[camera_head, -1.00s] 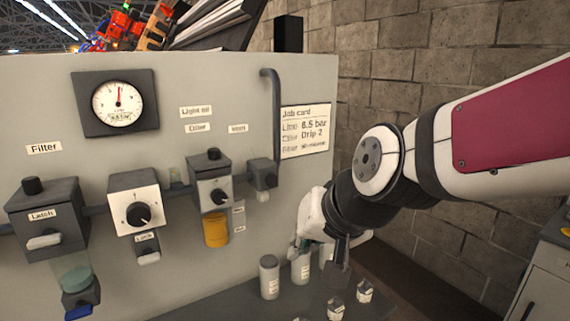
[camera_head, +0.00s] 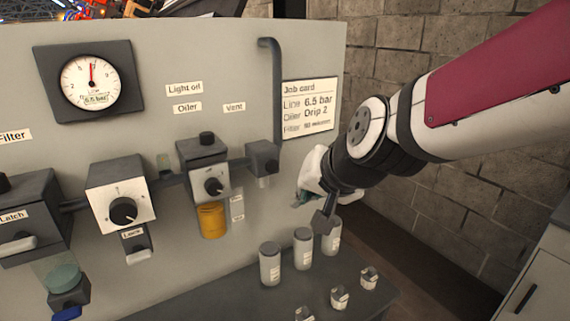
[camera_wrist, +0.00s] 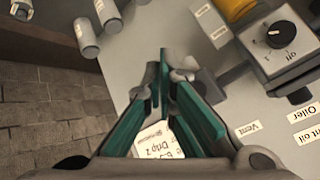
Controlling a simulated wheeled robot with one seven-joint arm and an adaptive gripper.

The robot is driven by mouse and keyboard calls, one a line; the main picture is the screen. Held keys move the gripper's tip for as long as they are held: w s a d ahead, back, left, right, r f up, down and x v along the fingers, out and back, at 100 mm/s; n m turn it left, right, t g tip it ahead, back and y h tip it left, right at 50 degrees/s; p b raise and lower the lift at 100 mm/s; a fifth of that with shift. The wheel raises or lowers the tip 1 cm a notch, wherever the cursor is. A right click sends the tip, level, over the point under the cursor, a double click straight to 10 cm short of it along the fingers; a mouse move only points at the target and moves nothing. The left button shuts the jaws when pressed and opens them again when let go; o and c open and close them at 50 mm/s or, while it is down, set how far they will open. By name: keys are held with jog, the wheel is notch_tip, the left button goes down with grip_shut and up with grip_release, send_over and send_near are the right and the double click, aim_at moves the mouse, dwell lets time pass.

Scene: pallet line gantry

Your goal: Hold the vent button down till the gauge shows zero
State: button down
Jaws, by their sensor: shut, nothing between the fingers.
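The vent block (camera_head: 262,158) is a small dark box on the grey panel, below the "Vent" label (camera_head: 234,107). A pale button (camera_head: 264,182) sticks out at its underside. The round gauge (camera_head: 90,82) is at the upper left; its red needle points nearly straight up, well off zero, and its small digits are hard to read. My gripper (camera_head: 299,200) is right of and slightly below the vent block, with its fingers shut and empty. In the wrist view the teal fingertips (camera_wrist: 165,62) appear close beside the pale button (camera_wrist: 184,72); I cannot tell whether they touch.
A job card (camera_head: 308,107) and a vertical pipe (camera_head: 276,90) are above my gripper. Left of the vent are the oiler (camera_head: 205,170) and regulator (camera_head: 122,200). Several canisters (camera_head: 270,263) and small jars stand on the shelf below. A brick wall is at the right.

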aim_at(272, 166)
jog(key=w+a+p, duration=0.1)
jog(key=w+a, duration=0.3)
jog(key=w, duration=0.2)
jog(key=shift+w+a, duration=0.25)
jog(key=shift+a, duration=0.05)
jog(key=shift+w+a, duration=0.1)
jog(key=shift+w, duration=0.05)
dwell(1.3)
jog(key=shift+w+a, duration=0.1)
jog(key=shift+w, duration=0.1)
jog(key=shift+w+a+p, duration=0.3)
jog(key=shift+w+a, duration=0.05)
jog(key=shift+w, duration=0.15)
dwell(2.0)
